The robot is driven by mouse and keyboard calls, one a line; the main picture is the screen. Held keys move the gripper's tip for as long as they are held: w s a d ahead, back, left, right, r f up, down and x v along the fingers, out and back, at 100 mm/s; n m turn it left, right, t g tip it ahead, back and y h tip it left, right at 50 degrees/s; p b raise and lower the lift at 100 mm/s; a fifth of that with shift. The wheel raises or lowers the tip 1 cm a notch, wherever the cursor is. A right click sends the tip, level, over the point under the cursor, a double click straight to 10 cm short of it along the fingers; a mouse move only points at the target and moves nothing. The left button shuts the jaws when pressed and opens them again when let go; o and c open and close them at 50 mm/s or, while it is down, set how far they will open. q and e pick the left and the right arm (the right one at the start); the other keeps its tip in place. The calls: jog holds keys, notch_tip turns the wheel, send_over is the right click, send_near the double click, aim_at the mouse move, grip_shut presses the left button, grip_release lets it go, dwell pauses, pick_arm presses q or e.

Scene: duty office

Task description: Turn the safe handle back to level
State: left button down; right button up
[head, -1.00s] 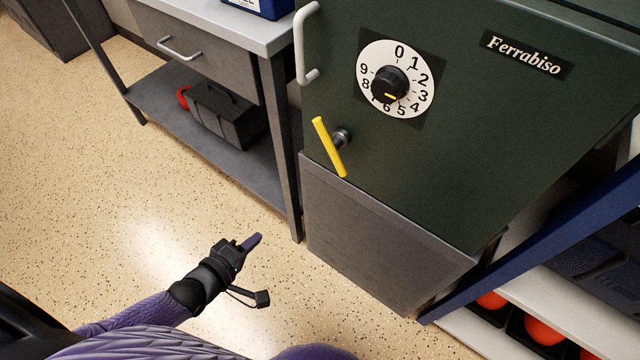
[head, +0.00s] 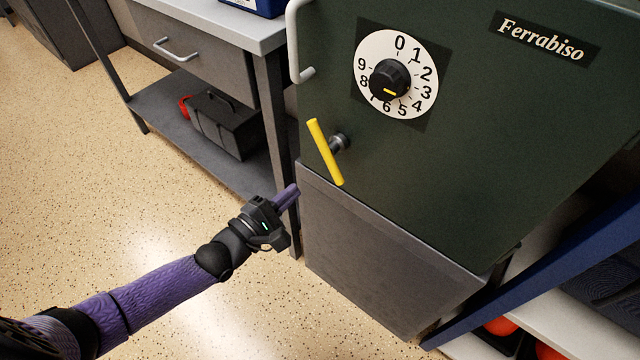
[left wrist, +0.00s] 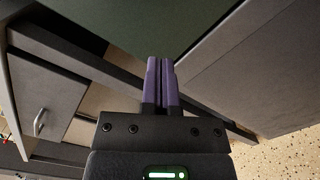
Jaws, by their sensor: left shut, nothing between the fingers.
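The dark green safe (head: 440,160) stands on a grey base at the right of the head view. Its yellow bar handle (head: 325,152) is steeply tilted, upper end to the left, on a short dark metal shaft. A black dial knob (head: 390,80) sits on a white numbered disc above it. My left gripper (head: 288,193) is shut and empty, below and left of the handle and apart from it. In the left wrist view its purple fingers (left wrist: 161,84) lie together, pointing toward the safe's green face (left wrist: 130,25). The handle does not show there. My right gripper is out of view.
A grey workbench (head: 215,32) with a drawer stands left of the safe, a dark toolbox (head: 222,125) on its lower shelf. The safe's grey base (head: 385,255) is below the handle. A blue shelf post (head: 560,250) crosses at the lower right. Floor at left is clear.

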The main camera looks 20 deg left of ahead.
pick_arm(q)
jog(key=w+d+r, duration=0.2)
jog(key=w+d, duration=0.1)
jog(key=d, duration=0.1)
jog(key=shift+d, duration=0.4)
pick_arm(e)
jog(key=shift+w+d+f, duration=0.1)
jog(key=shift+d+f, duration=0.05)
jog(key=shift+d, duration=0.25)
pick_arm(q)
jog(key=shift+d+n, duration=0.15)
jog(key=shift+n, duration=0.25)
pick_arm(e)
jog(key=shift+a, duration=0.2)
pick_arm(q)
jog(key=shift+s+d+r, duration=0.1)
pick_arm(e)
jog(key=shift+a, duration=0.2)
